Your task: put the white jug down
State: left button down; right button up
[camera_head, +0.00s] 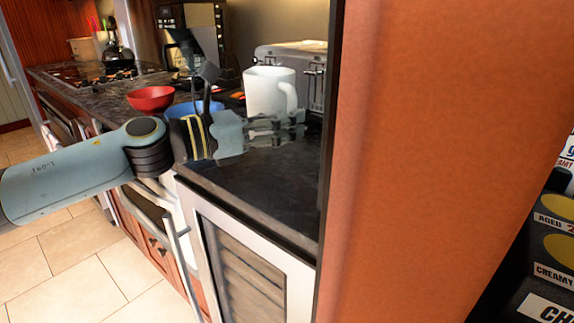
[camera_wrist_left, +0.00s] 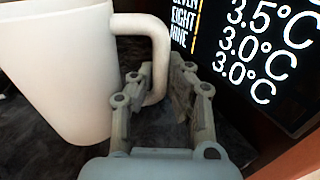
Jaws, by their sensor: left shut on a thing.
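The white jug (camera_head: 268,88) is upright at the right end of the dark counter (camera_head: 270,185), in front of the metal toaster. My left gripper (camera_head: 288,122) reaches in from the left at the jug's lower part and hides its base. In the left wrist view the jug (camera_wrist_left: 58,70) fills the left side, with its handle between the fingers of my left gripper (camera_wrist_left: 160,92), which is shut on it. I cannot tell whether the jug's base touches the counter. My right gripper is not in view.
A toaster (camera_head: 310,75) stands close behind the jug. A red bowl (camera_head: 151,98) and a blue bowl (camera_head: 193,108) are farther left. A tall orange-brown panel (camera_head: 440,160) borders the counter on the right. The counter front is bare.

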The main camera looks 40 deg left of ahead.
pick_arm(q)
jog(key=shift+d+f, duration=0.2)
jog(key=shift+f, duration=0.7)
jog(key=shift+f+b, duration=0.85)
jog(key=shift+f, duration=0.75)
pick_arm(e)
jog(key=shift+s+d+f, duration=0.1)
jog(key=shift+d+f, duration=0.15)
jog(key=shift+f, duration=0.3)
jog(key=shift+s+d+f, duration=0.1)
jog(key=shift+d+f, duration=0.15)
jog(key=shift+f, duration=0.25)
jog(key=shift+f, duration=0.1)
pick_arm(q)
jog(key=c, duration=1.8)
grip_release()
jog(key=shift+a+f, duration=0.1)
jog(key=shift+f, duration=0.1)
jog(key=shift+c, duration=0.2)
jog(key=o, duration=0.5)
jog(key=shift+c, duration=0.2)
jog(key=shift+r, duration=0.1)
